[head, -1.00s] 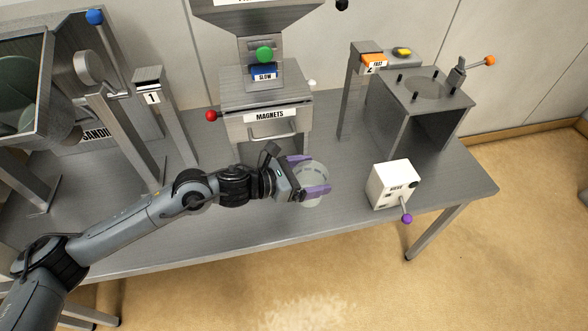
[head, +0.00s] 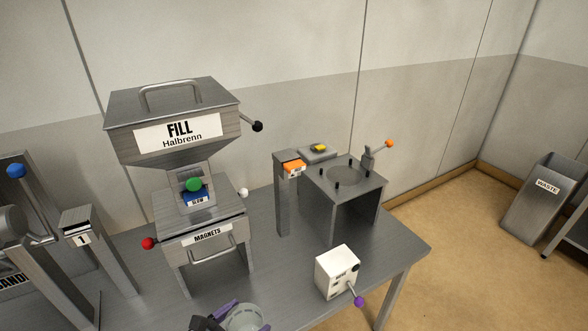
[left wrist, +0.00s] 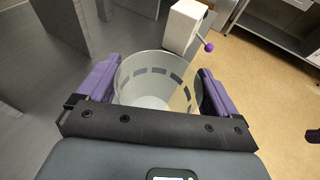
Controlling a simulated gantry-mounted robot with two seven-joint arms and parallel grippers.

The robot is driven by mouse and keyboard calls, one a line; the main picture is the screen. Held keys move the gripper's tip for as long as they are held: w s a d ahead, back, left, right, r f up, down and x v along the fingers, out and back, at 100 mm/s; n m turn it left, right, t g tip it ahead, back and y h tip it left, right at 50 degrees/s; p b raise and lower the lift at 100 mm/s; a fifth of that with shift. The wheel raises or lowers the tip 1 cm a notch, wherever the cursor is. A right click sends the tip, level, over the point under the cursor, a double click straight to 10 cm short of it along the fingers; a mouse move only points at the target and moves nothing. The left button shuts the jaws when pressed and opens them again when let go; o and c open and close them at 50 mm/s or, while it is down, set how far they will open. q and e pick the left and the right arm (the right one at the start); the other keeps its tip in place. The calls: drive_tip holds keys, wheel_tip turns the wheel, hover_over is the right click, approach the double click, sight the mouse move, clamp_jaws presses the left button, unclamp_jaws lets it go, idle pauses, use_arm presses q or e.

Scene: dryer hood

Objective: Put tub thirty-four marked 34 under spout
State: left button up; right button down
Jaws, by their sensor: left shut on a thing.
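A clear, see-through tub (left wrist: 155,80) is between the purple fingers of my left gripper (left wrist: 157,88), which is shut on it. In the head view the tub (head: 245,318) and my left gripper (head: 232,318) show at the bottom edge, in front of the magnets unit, partly cut off. No number can be read on the tub. A hopper marked FILL (head: 172,128) stands above the magnets drawer unit (head: 207,237), with a narrow neck and a green knob (head: 194,184) below it. I cannot make out a spout opening.
A white box with a purple-tipped lever (head: 337,271) stands right of the tub. A post with an orange label (head: 292,168) and a metal stand with a round opening (head: 344,176) are behind it. A post marked 1 (head: 82,240) is left. A waste bin (head: 541,200) stands far right.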

use_arm(q)
drive_tip(key=a+r+n+t+y, duration=0.2)
drive_tip(key=a+r+n+y, duration=0.2)
drive_tip(key=a+r, duration=0.45)
drive_tip(key=w+r+n+y+p, duration=0.1)
drive_tip(key=r+y+p, duration=0.1)
drive_tip(key=r+p, duration=1.1)
drive_tip(key=w+a+r+n+y+p, duration=0.1)
drive_tip(key=r+p, duration=1.2)
drive_tip(key=p, duration=1.3)
drive_tip(key=shift+w+n+t+y, duration=0.4)
drive_tip(key=shift+w+n+y, duration=0.2)
drive_tip(key=shift+y, duration=0.2)
drive_tip(key=shift+a, duration=0.1)
